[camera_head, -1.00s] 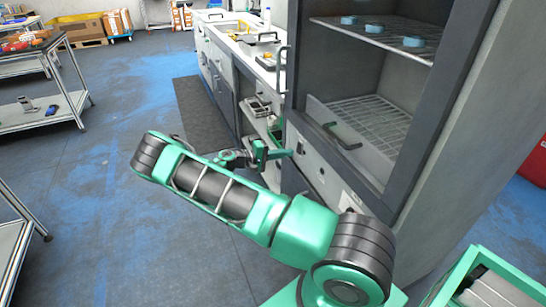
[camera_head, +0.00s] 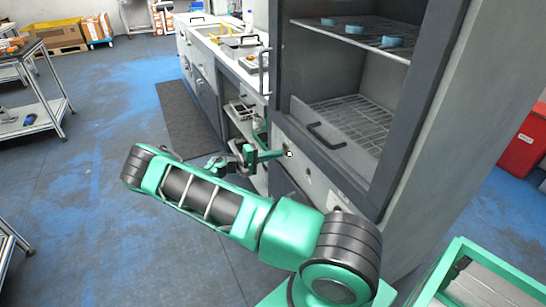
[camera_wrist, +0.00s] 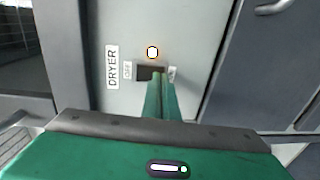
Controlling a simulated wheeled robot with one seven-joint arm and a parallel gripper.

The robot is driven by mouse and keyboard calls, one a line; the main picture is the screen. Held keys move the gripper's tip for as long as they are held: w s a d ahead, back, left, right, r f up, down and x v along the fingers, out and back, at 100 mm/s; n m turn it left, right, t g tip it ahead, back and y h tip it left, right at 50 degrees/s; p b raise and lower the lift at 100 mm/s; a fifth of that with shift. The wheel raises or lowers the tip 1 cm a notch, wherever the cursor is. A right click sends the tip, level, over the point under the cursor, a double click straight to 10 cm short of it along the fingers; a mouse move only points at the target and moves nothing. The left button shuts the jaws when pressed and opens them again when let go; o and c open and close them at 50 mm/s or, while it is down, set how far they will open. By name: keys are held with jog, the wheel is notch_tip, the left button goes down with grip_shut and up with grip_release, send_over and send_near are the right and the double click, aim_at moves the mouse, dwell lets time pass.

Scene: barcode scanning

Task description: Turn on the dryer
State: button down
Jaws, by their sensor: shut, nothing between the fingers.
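The dryer is a tall grey cabinet (camera_head: 455,130) with an open front and wire shelves. In the wrist view its light panel (camera_wrist: 190,30) carries a "DRYER" label (camera_wrist: 112,67), a small "OFF" label (camera_wrist: 128,70) and a dark switch (camera_wrist: 144,73). A round indicator (camera_wrist: 152,52) above the switch glows white with an orange rim; a bright spot also shows by my fingertips in the head view (camera_head: 289,154). My gripper (camera_head: 282,154) is shut and empty. Its green fingertips (camera_wrist: 158,80) are at the switch and hide part of it; I cannot tell whether they touch.
A counter (camera_head: 228,58) with open shelves stands left of the dryer. A black handle (camera_head: 327,138) sticks out just above the panel. A metal cart (camera_head: 42,95) stands at the far left and a red bin (camera_head: 522,140) at the right.

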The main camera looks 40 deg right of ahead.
jog(key=f+v, duration=0.3)
jog(key=v, duration=1)
jog(key=shift+w+a+f, duration=0.15)
jog(key=shift+w+a, duration=0.05)
jog(key=shift+a, duration=0.3)
jog(key=shift+d, duration=0.1)
